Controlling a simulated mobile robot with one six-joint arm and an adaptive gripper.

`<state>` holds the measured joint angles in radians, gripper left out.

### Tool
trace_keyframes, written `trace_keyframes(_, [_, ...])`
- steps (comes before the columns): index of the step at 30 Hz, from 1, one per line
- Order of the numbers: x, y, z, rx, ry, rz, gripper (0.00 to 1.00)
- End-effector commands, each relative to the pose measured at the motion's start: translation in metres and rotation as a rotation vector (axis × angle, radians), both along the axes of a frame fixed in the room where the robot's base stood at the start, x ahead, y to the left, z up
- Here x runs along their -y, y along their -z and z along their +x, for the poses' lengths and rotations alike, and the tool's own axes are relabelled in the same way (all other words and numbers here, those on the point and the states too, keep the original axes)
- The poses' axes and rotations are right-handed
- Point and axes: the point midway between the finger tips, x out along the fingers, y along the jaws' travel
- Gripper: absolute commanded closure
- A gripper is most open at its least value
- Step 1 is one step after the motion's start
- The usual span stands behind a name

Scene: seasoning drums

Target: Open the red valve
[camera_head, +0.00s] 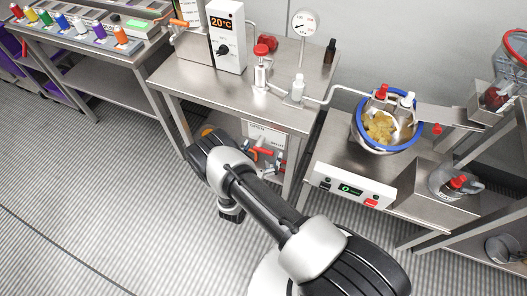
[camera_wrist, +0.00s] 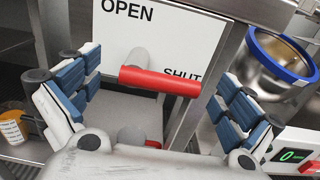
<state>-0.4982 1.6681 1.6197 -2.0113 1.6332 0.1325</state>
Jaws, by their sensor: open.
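The red valve handle (camera_wrist: 160,81) is a red bar on a grey stem, in the middle of the wrist view. It lies nearly level, its right end by the word SHUT on a white sign (camera_wrist: 150,35); OPEN is at upper left. My gripper (camera_wrist: 155,72) is open, with one blue-padded finger on each side of the bar. I see no clear contact. In the head view, the sign (camera_head: 264,133) hangs under the middle table, with red parts below it. My arm hides part of that area, and I cannot make out my fingers there.
A second red part (camera_wrist: 153,144) shows low in the wrist view. An orange jar (camera_wrist: 12,127) stands at its left. A table leg is close right of the sign. The scale (camera_head: 352,188) with a blue-rimmed bowl (camera_head: 362,139) stands to the right.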

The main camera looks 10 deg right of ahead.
Motion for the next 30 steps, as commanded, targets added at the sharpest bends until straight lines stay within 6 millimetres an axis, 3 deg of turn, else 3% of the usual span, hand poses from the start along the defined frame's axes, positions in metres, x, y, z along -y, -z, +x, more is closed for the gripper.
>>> trace_keyframes(9, [0.0015,-0.0005,0.0024,0.000,0.000,0.000,0.01])
trace_keyframes(30, [0.0014,-0.0003,0.0021,0.000,0.000,0.000,0.47])
